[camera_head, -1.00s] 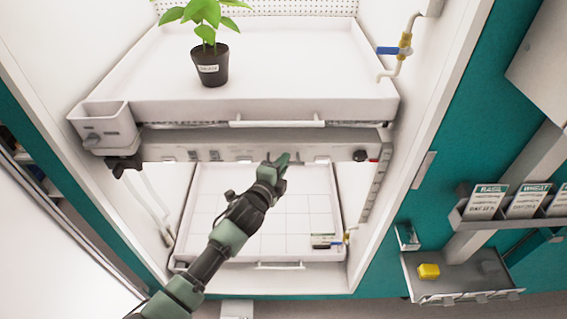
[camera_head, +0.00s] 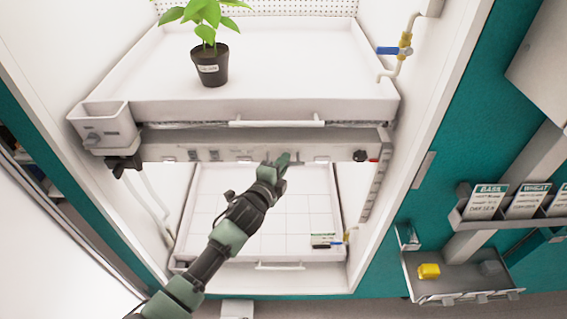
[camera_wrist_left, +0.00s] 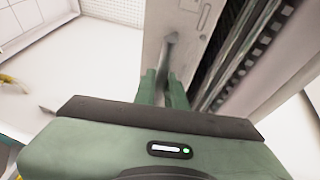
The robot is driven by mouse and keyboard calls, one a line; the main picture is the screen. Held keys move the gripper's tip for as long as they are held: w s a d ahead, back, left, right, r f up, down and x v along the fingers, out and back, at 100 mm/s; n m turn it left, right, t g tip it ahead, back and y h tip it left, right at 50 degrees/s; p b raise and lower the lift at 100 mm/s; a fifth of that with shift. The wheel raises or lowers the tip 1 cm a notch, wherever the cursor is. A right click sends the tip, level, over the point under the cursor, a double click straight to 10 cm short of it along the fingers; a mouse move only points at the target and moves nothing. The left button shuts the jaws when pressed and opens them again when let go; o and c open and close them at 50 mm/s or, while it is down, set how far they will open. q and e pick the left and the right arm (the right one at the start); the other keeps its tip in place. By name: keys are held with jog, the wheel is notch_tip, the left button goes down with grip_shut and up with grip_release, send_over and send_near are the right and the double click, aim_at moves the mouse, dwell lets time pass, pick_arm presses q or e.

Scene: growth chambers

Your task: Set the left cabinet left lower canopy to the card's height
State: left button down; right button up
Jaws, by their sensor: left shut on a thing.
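The lower canopy (camera_head: 225,140) is a pale grey bar across the cabinet, below the upper tray and above the lower one. My left gripper (camera_head: 281,161) is shut at its front face. In the left wrist view the fingers (camera_wrist_left: 165,88) close around a thin grey handle (camera_wrist_left: 171,45) beside the canopy's pale panel (camera_wrist_left: 190,25). A notched upright scale (camera_head: 373,190) hangs at the canopy's right end. A small white and green card (camera_head: 324,240) lies at the front right of the lower tray (camera_head: 210,251); its text is too small to read. My right gripper is out of view.
The upper tray (camera_head: 130,109) holds a potted plant (camera_head: 209,68). A blue-handled valve (camera_head: 390,50) is on the right wall. Outside, a rack holds labelled cards (camera_head: 488,201) above a shelf with a yellow block (camera_head: 428,271). The lower tray is mostly bare.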

pick_arm(q)
jog(key=shift+f, duration=0.2)
notch_tip(320, 180, down, 25)
jog(key=b, duration=2.1)
jog(key=shift+r, duration=0.1)
jog(key=c, duration=1.5)
grip_release()
